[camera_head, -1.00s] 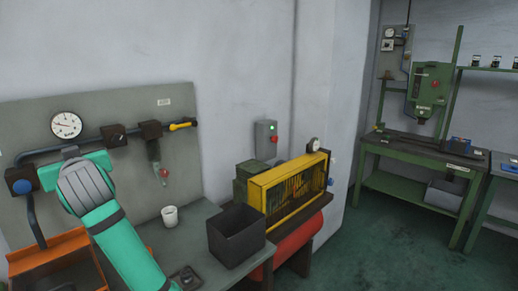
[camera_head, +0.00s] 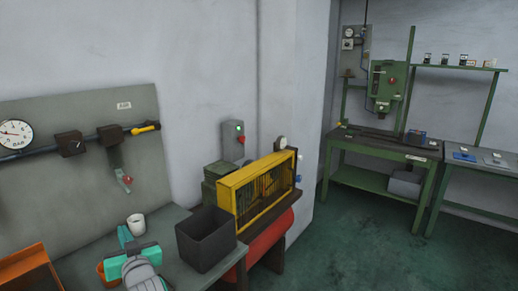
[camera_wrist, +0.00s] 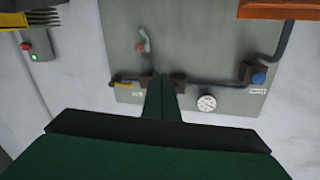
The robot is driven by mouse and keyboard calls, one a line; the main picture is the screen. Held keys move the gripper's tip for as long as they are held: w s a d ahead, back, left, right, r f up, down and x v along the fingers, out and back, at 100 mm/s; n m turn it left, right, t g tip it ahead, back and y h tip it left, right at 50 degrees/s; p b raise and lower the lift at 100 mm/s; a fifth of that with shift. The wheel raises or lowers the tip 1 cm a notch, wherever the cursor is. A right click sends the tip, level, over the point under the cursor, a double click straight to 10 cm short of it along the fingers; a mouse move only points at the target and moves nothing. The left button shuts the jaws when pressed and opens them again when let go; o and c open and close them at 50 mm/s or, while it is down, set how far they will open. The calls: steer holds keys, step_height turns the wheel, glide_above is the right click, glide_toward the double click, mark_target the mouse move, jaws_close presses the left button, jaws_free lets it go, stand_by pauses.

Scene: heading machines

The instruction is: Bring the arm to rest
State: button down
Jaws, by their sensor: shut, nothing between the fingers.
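Most of my arm is out of the head view.
A dark open bin (camera_head: 206,246) stands right of my gripper, beside a yellow guarded machine (camera_head: 256,192). An orange tray (camera_head: 28,272) is at the far left. The grey panel (camera_head: 60,115) carries a gauge (camera_head: 15,134). Green floor (camera_head: 350,240) at right is clear.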

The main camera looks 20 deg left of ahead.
steer(key=w+d+f+m+t+h, duration=0.2)
steer(key=d+f+m+t+h, duration=0.15)
steer(key=d+f, duration=1.15)
steer(key=s+d+f+m+t+h, duration=0.1)
steer(key=s+d+f+m+h, duration=0.15)
steer(key=d+f, duration=0.5)
steer(key=s+d+f+m+t+h, duration=0.1)
steer(key=s+d+f, duration=0.3)
steer(key=d, duration=0.6)
steer(key=s+d+f+m+h, duration=0.1)
steer(key=s+d+h, duration=0.7)
steer(key=s+d, duration=1.6)
steer(key=shift+s+m+t, duration=0.35)
steer(key=shift+s+m, duration=0.55)
steer(key=shift+s, duration=0.35)
